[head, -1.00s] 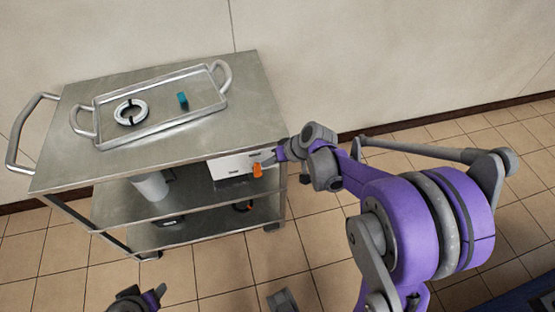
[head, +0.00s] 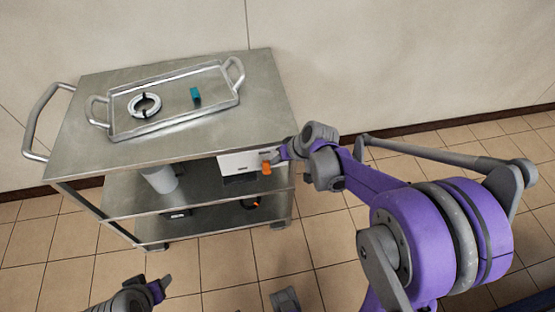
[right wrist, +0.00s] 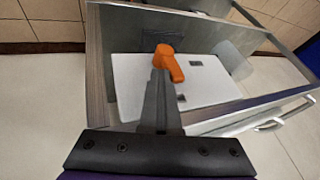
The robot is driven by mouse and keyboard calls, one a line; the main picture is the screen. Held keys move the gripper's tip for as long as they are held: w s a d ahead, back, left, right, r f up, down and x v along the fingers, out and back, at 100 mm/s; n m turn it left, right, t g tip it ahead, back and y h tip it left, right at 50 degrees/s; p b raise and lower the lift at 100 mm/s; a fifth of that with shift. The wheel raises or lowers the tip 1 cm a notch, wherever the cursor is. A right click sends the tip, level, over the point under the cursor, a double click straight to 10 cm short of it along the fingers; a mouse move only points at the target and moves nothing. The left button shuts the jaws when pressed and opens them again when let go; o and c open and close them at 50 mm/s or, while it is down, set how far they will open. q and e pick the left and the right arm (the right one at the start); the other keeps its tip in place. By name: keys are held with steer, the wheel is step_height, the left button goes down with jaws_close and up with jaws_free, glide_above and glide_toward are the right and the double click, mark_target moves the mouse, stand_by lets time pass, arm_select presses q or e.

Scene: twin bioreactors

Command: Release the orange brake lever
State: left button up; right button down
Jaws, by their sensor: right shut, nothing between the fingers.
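The orange brake lever (head: 266,168) sits on a white panel (head: 236,163) at the right front of the steel cart, below its top. In the right wrist view the lever (right wrist: 172,65) stands out from a dark plate on the white panel (right wrist: 205,88). My right gripper (head: 280,155) is shut and empty, its tip right at the lever. In the wrist view its closed fingers (right wrist: 160,95) point at the lever and overlap its lower end; I cannot tell whether they touch. My left gripper (head: 160,287) is low in the head view, its jaws unclear.
The cart's top (head: 190,148) carries a metal tray (head: 165,128) with a white ring (head: 144,105) and a teal block (head: 196,95). A white container (head: 160,179) stands on the shelf below. A wall is behind the cart; open tiled floor lies in front.

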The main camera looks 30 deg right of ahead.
mark_target(265, 163)
steer(key=shift+a, duration=0.15)
steer(key=h, duration=0.1)
steer(key=a+h, duration=0.1)
steer(key=a+g+h+p, duration=0.1)
steer(key=shift+w+r+n, duration=0.3)
steer(key=shift+r+n, duration=0.05)
steer(key=shift+n, duration=0.05)
steer(key=shift+w+a+h, duration=0.1)
steer(key=shift+a+h, duration=0.45)
steer(key=shift+h, duration=0.25)
steer(key=shift+w+a+f+n+g+h+b, duration=0.3)
steer(key=shift+a+f+h+b, duration=0.25)
steer(key=shift+a+h+b, duration=0.7)
steer(key=shift+w+a+f+n+g+h+b, duration=0.15)
steer(key=shift+a+f+n+g+h+b, duration=0.3)
steer(key=shift+h+b, duration=0.8)
steer(key=shift+w+a+f+n+g+h+b, duration=0.3)
steer(key=shift+a+f+h+b, duration=0.55)
steer(key=shift+h, duration=0.95)
steer(key=shift+s+a+f, duration=0.1)
steer(key=shift+a, duration=0.2)
